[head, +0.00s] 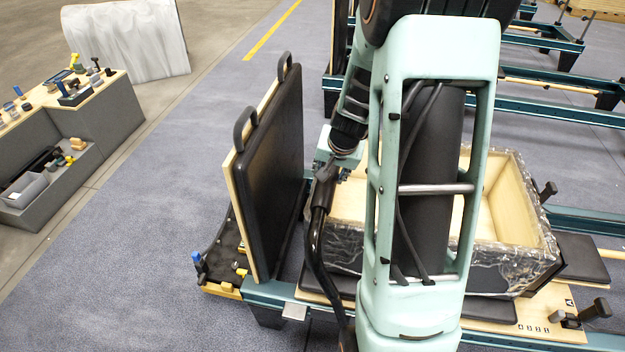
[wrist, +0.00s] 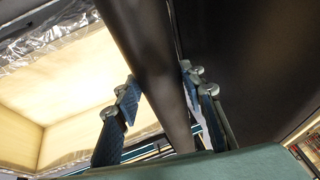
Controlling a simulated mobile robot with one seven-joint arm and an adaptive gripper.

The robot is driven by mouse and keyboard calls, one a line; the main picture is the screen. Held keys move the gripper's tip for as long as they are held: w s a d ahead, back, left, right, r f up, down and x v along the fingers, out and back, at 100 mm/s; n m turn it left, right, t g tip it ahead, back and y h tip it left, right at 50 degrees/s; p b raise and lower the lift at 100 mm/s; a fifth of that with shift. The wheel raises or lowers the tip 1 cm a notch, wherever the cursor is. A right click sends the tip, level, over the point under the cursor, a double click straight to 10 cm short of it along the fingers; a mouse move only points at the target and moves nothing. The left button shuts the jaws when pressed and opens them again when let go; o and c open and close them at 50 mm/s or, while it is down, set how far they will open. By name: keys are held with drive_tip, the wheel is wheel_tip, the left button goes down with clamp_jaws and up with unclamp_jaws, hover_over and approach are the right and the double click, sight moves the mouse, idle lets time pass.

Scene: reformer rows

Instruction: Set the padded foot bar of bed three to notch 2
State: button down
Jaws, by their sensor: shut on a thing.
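The padded foot bar (head: 322,205) is a dark tube with a thick padded sleeve at its top and a curved lower part running down behind my arm. My gripper (head: 331,170) is at the padded upper end. In the wrist view the dark bar (wrist: 150,60) passes between the two blue-padded fingers of my gripper (wrist: 162,100), which are shut on it. A row of small numbered marks (head: 534,328) shows on the wooden strip at the lower right. The digits are too small to read surely, and the bar's lower end is hidden.
A black padded board (head: 270,180) with two handles stands upright just left of the bar. A wooden box with a foil-like lined rim (head: 545,235) sits to the right, partly behind my arm. Grey benches with tools (head: 115,115) stand at left. Carpet between is clear.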

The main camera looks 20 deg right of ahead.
drive_tip(key=s+d+b, duration=0.4)
drive_tip(key=d, duration=0.3)
drive_tip(key=shift+s+r, duration=0.35)
drive_tip(key=c, duration=1.3)
unclamp_jaws()
drive_tip(key=shift+o, duration=0.2)
drive_tip(key=shift+a, duration=0.1)
drive_tip(key=shift+r, duration=0.1)
drive_tip(key=v, duration=1.2)
drive_tip(key=shift+a, duration=0.1)
